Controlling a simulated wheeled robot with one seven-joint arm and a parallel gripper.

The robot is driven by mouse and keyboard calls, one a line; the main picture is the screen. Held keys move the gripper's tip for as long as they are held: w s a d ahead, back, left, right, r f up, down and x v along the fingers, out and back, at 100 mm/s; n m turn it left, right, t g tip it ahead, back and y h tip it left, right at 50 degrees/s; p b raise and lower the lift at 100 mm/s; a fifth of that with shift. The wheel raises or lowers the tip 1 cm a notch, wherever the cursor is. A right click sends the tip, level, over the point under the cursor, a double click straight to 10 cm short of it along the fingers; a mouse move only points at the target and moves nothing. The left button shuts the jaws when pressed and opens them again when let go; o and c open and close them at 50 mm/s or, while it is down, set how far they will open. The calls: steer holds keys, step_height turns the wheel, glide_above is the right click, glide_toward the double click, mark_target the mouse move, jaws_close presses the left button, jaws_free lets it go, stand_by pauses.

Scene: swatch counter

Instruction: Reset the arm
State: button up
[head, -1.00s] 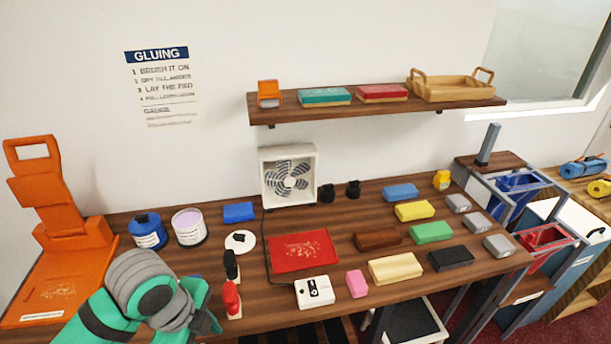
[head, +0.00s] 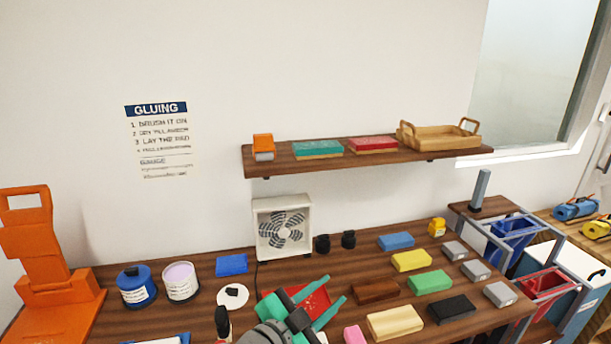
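My gripper (head: 318,311) is at the bottom centre of the head view, with its two green fingers spread apart. No object shows between the fingers. It is over the counter (head: 215,315), in front of the red mat (head: 308,297), and hides much of that mat. Part of my arm shows at the bottom edge. A black-handled brush (head: 222,320) stands just left of the gripper, cut off by the frame's lower edge.
Several coloured blocks, including a cream one (head: 396,322), lie right of the gripper. A pink block (head: 354,335) is close to it. Behind are a fan (head: 283,228) and a wall shelf (head: 370,157). Blue (head: 137,289) and white (head: 181,283) tins and an orange press (head: 45,255) stand left.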

steer(key=s+f+n+t+y, duration=0.5)
steer(key=s+f+n+y, duration=0.65)
steer(key=f+n, duration=0.7)
steer(key=s+a+f+m+g, duration=0.1)
steer(key=s+a+f+m, duration=0.1)
steer(key=s, duration=1.1)
steer(key=s+a+f+m+g+h, duration=0.1)
steer(key=s+f, duration=0.3)
steer(key=s, duration=0.9)
steer(key=shift+a+f+m, duration=0.15)
steer(key=shift+a+m, duration=0.5)
steer(key=shift+a, duration=0.05)
